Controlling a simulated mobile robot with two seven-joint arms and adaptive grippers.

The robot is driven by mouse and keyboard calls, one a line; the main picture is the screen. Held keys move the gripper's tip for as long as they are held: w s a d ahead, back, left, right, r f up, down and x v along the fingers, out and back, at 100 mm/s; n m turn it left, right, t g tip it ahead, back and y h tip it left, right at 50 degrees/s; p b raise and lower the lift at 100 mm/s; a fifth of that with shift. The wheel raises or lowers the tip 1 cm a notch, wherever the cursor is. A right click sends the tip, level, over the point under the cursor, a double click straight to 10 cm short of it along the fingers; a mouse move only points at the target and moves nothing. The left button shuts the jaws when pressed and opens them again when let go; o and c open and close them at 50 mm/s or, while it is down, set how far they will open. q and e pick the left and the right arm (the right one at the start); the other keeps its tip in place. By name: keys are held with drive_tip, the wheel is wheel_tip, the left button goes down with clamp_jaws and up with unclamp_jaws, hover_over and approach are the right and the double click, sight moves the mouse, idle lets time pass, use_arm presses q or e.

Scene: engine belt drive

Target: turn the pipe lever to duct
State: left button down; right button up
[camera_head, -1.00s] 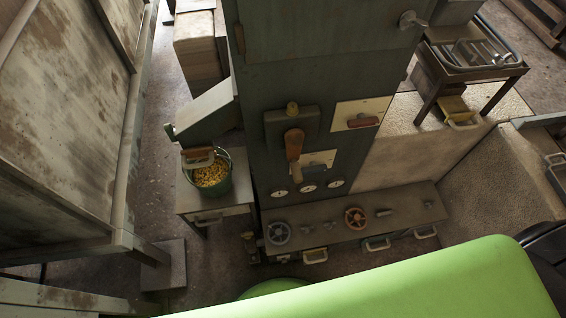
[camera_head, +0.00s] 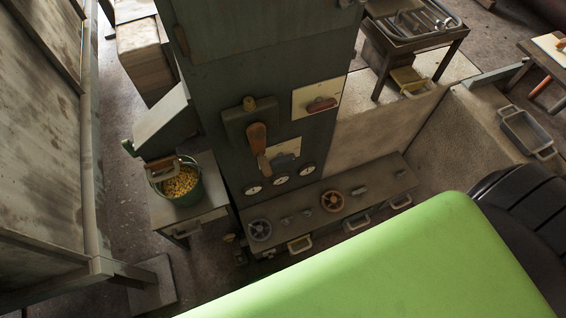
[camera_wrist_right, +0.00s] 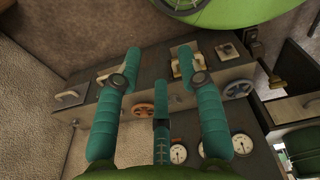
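A dark green cabinet (camera_head: 265,75) stands at the centre of the head view. It carries an upright lever with a brown handle (camera_head: 256,137) and a second brown handle on a cream plate (camera_head: 321,104). A low bench (camera_head: 300,238) in front carries a grey wheel (camera_head: 260,230), a rust-brown wheel (camera_head: 332,201) and several small grey fittings. I cannot tell which part is the pipe lever, and no label for duct is readable. In the right wrist view my right gripper (camera_wrist_right: 160,80) has its teal fingers spread over the bench, with nothing visibly held. My left gripper is not in view.
A green bucket of yellow pieces (camera_head: 183,188) stands on a side table at left. A rusty wall (camera_head: 35,130) closes the left side. A table with a metal tray (camera_head: 408,30) stands at back right.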

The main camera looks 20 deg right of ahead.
drive_tip(key=w+a+f+m+t+y+b, duration=0.1)
drive_tip(key=w+a+m+t+b, duration=0.1)
drive_tip(key=w+b, duration=0.35)
drive_tip(key=w+a+f+m+t+b, duration=0.1)
drive_tip(key=w+f+m+t+b, duration=0.15)
drive_tip(key=w, duration=0.65)
drive_tip(key=m+t+h+b, duration=0.2)
drive_tip(key=m+t+b, duration=1)
drive_tip(key=m+b, duration=0.5)
approach(282, 163)
drive_tip(key=w+b, duration=0.1)
drive_tip(key=w, duration=0.3)
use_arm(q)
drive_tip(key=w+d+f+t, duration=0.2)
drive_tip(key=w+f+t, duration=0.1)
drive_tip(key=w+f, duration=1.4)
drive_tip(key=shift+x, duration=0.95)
use_arm(e)
drive_tip(key=shift+n, duration=0.45)
drive_tip(key=w, duration=0.4)
drive_tip(key=w+f, duration=0.1)
drive_tip(key=w, duration=0.1)
drive_tip(key=shift+w+d, duration=0.15)
drive_tip(key=shift+d, duration=0.15)
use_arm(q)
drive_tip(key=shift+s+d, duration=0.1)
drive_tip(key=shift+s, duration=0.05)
use_arm(e)
drive_tip(key=shift+r, duration=0.1)
clamp_jaws()
